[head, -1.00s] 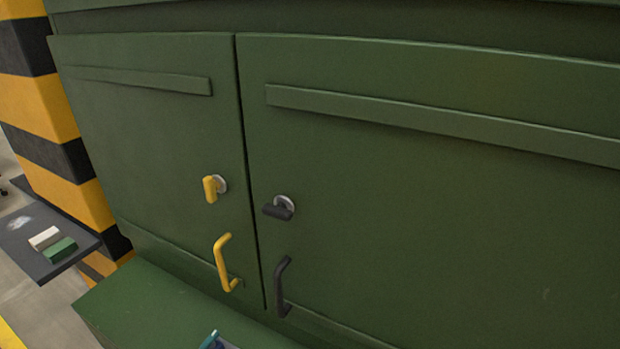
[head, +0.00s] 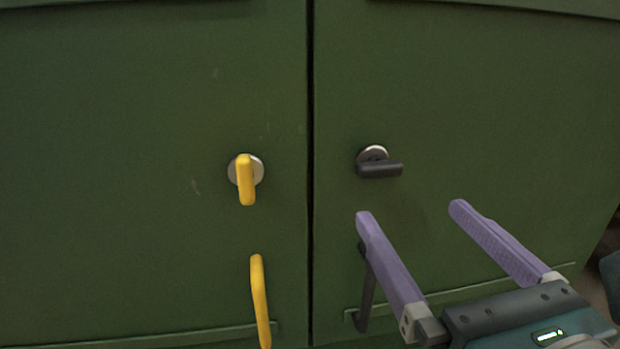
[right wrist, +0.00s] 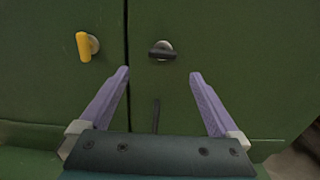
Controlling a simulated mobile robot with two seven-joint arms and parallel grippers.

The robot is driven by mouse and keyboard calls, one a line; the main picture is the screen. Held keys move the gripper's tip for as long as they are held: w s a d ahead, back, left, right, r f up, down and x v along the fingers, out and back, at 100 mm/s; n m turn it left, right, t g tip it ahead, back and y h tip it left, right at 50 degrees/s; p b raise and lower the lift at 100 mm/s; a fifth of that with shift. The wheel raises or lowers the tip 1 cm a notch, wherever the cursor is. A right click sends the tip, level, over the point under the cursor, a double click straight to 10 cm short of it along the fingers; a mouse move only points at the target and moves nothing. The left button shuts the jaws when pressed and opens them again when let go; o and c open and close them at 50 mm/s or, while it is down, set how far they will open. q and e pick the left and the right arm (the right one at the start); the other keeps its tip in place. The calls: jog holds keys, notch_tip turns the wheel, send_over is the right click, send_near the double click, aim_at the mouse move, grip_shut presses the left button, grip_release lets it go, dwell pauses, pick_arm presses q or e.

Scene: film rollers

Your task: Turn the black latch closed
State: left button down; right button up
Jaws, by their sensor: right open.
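The black latch (head: 380,169) sits on a round silver base on the right green door, and its bar lies level, pointing right. In the right wrist view the black latch (right wrist: 161,54) is ahead of the fingertips, in line with the gap between them. My right gripper (head: 408,211) is open and empty, its two purple fingers apart, below the latch and not touching it. It also shows in the right wrist view (right wrist: 159,73). My left gripper is not in view.
A yellow latch (head: 246,180) points down on the left door, above a yellow handle (head: 260,300). A black handle (head: 367,290) on the right door is partly hidden behind my right gripper's left finger. A seam (head: 311,150) parts the doors.

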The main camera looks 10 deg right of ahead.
aim_at(383, 173)
jog(key=w, duration=0.4)
jog(key=w+p, duration=0.1)
jog(key=w, duration=0.3)
jog(key=shift+w+d+r+p, duration=0.15)
jog(key=shift+w+p, duration=0.1)
jog(key=shift+p, duration=0.05)
jog(key=shift+w, duration=0.4)
jog(key=c, duration=1.4)
